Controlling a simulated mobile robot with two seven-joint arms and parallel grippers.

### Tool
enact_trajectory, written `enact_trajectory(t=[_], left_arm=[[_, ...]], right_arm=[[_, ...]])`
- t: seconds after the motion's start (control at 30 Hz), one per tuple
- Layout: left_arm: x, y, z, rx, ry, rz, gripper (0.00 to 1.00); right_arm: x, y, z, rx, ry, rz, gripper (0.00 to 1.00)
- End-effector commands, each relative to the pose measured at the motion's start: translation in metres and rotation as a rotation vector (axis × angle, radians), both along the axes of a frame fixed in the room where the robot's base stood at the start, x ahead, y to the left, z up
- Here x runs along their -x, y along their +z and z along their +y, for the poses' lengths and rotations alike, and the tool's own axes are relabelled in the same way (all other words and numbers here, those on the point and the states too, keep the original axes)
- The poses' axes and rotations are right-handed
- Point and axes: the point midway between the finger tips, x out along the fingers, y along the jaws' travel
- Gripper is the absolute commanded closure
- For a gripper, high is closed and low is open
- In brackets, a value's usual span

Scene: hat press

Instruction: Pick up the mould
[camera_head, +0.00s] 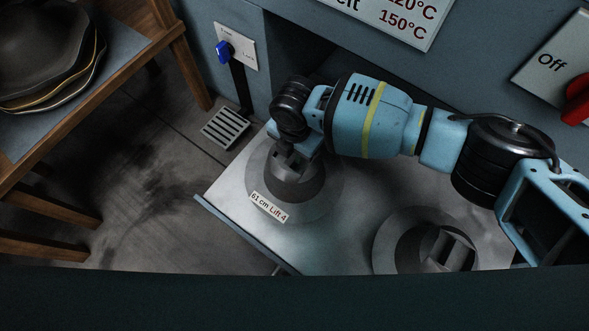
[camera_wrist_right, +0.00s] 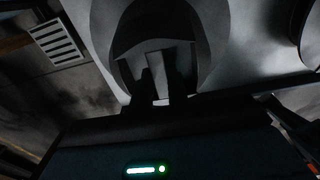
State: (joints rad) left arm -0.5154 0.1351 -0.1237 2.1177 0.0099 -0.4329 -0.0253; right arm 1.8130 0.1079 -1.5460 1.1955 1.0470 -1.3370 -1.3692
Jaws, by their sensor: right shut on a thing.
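A grey hat-shaped mould (camera_head: 262,183) with a wide flat brim and a label reading "61 cm Lift 4" sits on the metal drawer surface (camera_head: 350,240). My right gripper (camera_head: 291,158) comes down on it from above and is shut on the raised part at its top. In the right wrist view the mould (camera_wrist_right: 213,40) fills the upper middle, and the dark fingers (camera_wrist_right: 158,88) are at its grip piece. The mould appears to rest on the surface. My left gripper is not in view.
A second grey mould (camera_head: 384,243) with an upright grip block lies at the right on the same surface. A wooden table (camera_head: 120,45) with stacked hats (camera_head: 50,50) stands left. A blue switch (camera_head: 223,50), a red knob (camera_head: 577,100) and a temperature sign (camera_head: 395,18) are on the press.

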Motion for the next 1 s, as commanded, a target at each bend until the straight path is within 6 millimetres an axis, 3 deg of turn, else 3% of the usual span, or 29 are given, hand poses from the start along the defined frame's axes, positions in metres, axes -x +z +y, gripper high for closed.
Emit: enact_trajectory(t=[0.43,0.8,1.0], left_arm=[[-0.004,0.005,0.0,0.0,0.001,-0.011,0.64],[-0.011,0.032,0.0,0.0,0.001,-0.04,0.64],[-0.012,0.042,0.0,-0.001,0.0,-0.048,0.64]], right_arm=[[-0.001,0.012,0.001,-0.003,0.001,-0.002,1.0],[-0.001,0.071,0.001,-0.004,0.001,-0.007,1.0],[-0.001,0.094,0.001,-0.004,0.001,-0.005,1.0]])
